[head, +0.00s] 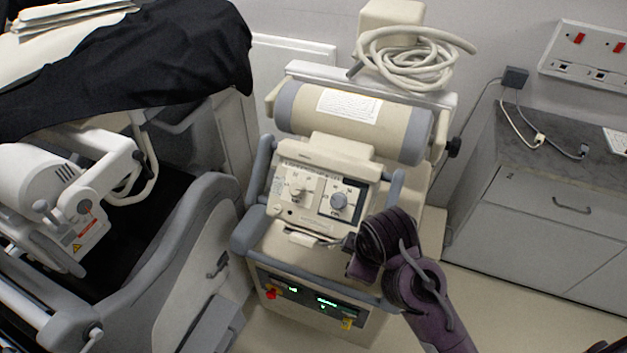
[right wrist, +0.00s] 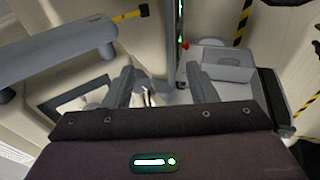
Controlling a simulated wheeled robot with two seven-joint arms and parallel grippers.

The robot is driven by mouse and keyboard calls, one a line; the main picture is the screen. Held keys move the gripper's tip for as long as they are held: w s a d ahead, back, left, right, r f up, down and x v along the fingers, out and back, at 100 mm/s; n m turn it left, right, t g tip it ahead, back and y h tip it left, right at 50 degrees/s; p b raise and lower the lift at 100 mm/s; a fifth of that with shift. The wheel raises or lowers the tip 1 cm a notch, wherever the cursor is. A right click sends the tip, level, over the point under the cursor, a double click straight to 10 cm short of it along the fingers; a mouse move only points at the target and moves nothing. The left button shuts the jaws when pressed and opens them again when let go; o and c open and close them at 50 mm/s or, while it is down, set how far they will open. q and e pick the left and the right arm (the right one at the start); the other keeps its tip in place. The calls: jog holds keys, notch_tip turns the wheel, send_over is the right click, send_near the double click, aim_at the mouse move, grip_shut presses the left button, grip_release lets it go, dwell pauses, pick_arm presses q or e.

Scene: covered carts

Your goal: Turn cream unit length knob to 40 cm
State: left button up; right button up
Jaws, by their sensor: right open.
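The cream unit (head: 325,150) stands in the middle of the head view with a sloped control panel. My right gripper (right wrist: 160,78) is open, fingers apart, beside the dark-framed panel part (right wrist: 72,92) in the wrist view. My left gripper is out of view.
A grey handle bar (right wrist: 62,48) crosses near the right gripper. Coiled pale hose (head: 410,62) lies behind the unit. A white machine (head: 50,190) and dark cloth (head: 150,55) fill the left. A grey counter (head: 560,150) stands at right, with clear floor before it.

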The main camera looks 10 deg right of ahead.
aim_at(338, 200)
jog(key=w+a+r+n+h, duration=0.2)
jog(key=w+r+n, duration=0.8)
jog(key=n, duration=0.5)
jog(key=shift+t, duration=0.4)
jog(key=p+x, duration=0.1)
jog(key=x, duration=0.3)
jog(key=p+x, duration=0.1)
jog(key=x, duration=0.1)
jog(key=shift+w+a+f+p, duration=0.15)
jog(key=shift+a+f+p, duration=0.05)
jog(key=shift+f+p, duration=0.1)
jog(key=shift+w+f, duration=0.1)
jog(key=shift+f, duration=0.35)
jog(key=shift+c, duration=0.4)
jog(key=c, duration=0.9)
